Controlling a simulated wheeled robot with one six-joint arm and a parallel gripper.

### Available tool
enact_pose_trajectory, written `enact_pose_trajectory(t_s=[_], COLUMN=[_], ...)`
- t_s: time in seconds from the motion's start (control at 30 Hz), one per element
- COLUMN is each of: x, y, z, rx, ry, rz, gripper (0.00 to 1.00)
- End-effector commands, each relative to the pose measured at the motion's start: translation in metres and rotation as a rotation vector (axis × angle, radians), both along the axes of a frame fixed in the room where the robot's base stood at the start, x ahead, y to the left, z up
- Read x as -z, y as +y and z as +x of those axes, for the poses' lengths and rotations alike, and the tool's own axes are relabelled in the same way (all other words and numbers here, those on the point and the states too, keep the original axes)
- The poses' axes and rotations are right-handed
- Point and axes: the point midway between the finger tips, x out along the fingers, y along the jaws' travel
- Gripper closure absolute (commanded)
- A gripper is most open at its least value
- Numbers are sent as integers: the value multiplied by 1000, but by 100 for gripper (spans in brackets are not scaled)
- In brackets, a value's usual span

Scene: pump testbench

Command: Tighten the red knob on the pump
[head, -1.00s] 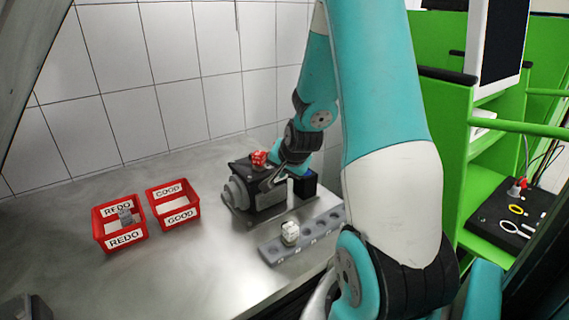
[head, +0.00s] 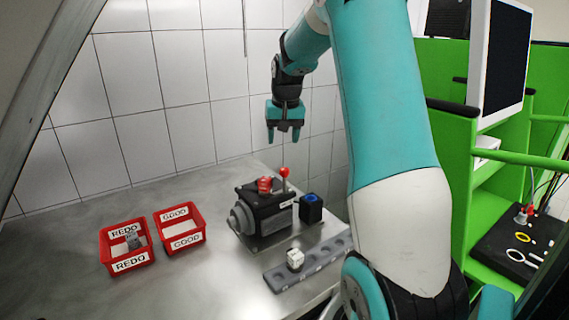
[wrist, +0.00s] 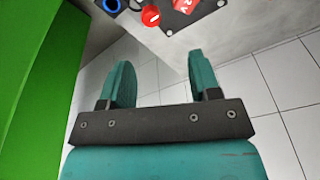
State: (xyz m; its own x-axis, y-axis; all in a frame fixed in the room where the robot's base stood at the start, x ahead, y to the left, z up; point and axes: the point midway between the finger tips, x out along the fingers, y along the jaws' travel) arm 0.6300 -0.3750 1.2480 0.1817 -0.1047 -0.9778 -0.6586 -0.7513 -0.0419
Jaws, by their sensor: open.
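The pump (head: 262,215) is a dark grey block with a round motor end, standing on the steel table. The red knob (head: 265,184) sits on top of it and also shows at the top edge of the wrist view (wrist: 184,6), partly cut off. A lever with a red ball (head: 284,172) stands beside the knob; the ball shows in the wrist view too (wrist: 151,16). My gripper (head: 284,138) hangs above the pump, fingers pointing down, well clear of it. Its two teal fingers are spread and empty in the wrist view (wrist: 160,65).
A black box with a blue button (head: 311,207) stands right of the pump. A grey strip with holes (head: 308,266) holds a white part (head: 295,259). A red REDO bin (head: 127,262) with a grey part inside and an empty red GOOD bin (head: 182,240) stand left.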

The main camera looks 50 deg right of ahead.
Motion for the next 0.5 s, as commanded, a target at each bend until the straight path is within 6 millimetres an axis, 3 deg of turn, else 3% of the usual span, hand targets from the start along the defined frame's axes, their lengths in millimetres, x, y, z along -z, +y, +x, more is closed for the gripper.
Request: enact_pose_trajectory(t_s=[0.03,0.1,0.23,0.37,0.5], x=[-18,-34,-55,-60,-47], y=[-8,-14,-20,-21,-21], z=[7,10,13,12,12], rx=[-47,-112,-193,-224,-227], ry=[42,101,168,195,199], rz=[11,33,68,85,89], gripper=[43,43,43,43,43])
